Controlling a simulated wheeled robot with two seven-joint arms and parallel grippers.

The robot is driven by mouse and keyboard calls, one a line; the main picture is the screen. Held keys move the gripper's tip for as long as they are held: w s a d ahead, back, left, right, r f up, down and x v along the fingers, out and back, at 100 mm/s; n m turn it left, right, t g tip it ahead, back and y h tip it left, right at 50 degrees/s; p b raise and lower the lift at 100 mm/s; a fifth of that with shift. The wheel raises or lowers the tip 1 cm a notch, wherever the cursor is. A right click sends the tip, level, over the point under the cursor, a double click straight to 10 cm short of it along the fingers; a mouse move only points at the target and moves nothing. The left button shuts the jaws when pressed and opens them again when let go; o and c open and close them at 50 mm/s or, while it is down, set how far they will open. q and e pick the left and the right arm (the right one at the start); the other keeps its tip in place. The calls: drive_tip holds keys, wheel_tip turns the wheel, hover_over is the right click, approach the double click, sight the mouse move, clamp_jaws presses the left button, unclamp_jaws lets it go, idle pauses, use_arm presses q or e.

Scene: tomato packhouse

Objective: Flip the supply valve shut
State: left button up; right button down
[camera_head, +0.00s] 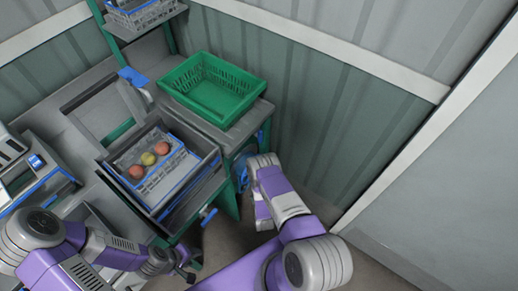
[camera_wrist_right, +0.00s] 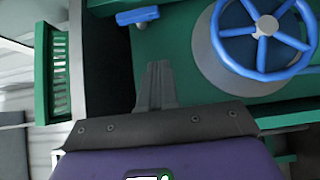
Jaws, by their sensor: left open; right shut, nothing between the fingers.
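A small blue lever handle (camera_wrist_right: 138,17) sits on the green panel in the right wrist view; a bit of it shows under the bench end in the head view (camera_head: 261,135). Another blue lever (camera_head: 208,215) sticks out at the front of the bench. No label shows which is the supply valve. My right gripper (camera_wrist_right: 157,82) is shut and empty, its fingertips below the lever in the wrist view, apart from it. In the head view, my right wrist hides its fingers. My left gripper (camera_head: 187,272) is open and empty, low in front of the bench.
A blue handwheel (camera_wrist_right: 263,30) is close to my right gripper and partly shows in the head view (camera_head: 238,176). A green crate (camera_head: 214,87) stands on the bench above. A wall closes the right side.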

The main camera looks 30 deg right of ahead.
sight(260, 137)
drive_tip(key=shift+w, duration=0.1)
drive_tip(key=s+d+b+x, duration=0.1)
drive_tip(key=d+b+x, duration=0.1)
drive_tip(key=x, duration=1)
drive_tip(key=shift+w+d, duration=0.25)
drive_tip(key=shift+d, duration=0.15)
